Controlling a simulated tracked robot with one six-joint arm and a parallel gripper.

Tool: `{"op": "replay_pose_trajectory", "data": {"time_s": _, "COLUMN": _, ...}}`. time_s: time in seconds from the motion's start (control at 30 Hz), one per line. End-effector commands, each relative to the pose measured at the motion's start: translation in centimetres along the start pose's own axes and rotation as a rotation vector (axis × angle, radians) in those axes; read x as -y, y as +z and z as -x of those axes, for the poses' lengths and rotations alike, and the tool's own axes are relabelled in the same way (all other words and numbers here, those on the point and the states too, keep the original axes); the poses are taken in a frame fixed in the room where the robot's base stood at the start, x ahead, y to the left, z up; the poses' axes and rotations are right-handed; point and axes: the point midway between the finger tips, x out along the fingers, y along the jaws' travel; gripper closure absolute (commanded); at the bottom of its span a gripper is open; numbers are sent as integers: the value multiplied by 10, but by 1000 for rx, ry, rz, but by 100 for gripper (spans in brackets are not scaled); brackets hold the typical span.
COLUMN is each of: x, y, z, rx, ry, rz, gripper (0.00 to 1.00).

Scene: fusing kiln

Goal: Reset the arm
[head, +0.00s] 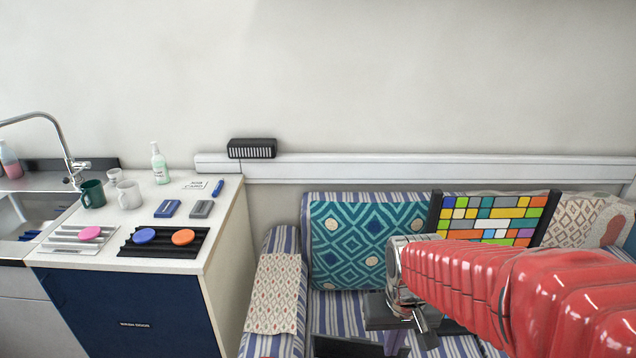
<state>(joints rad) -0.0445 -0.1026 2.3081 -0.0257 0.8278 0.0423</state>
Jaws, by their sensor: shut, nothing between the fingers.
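My arm, in a red ribbed sleeve, reaches in from the right edge of the head view. It ends in a metal cuff and my dark gripper (408,320). The gripper is in front of the striped sofa (345,300), low in the picture, and points down. It is shut and holds nothing. Its fingertips are small and partly hidden, and a pale lavender part shows below it.
A white counter (222,229) at left holds pucks, ridged trays, mugs, a soap bottle (160,163) and blue and grey blocks. A sink (30,215) is beyond it. A coloured tile panel (490,219) stands behind my arm. A dark flat thing (345,347) is at the bottom.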

Motion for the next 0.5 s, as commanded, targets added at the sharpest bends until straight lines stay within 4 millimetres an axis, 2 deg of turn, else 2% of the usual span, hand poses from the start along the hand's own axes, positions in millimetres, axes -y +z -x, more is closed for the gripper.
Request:
{"op": "replay_pose_trajectory", "data": {"time_s": 0.1, "x": -2, "y": 13, "z": 18, "rx": -32, "ry": -4, "rz": 3, "gripper": 100}}
{"op": "replay_pose_trajectory", "data": {"time_s": 0.5, "x": -6, "y": 55, "z": 66, "rx": -144, "ry": -12, "rz": 5, "gripper": 100}}
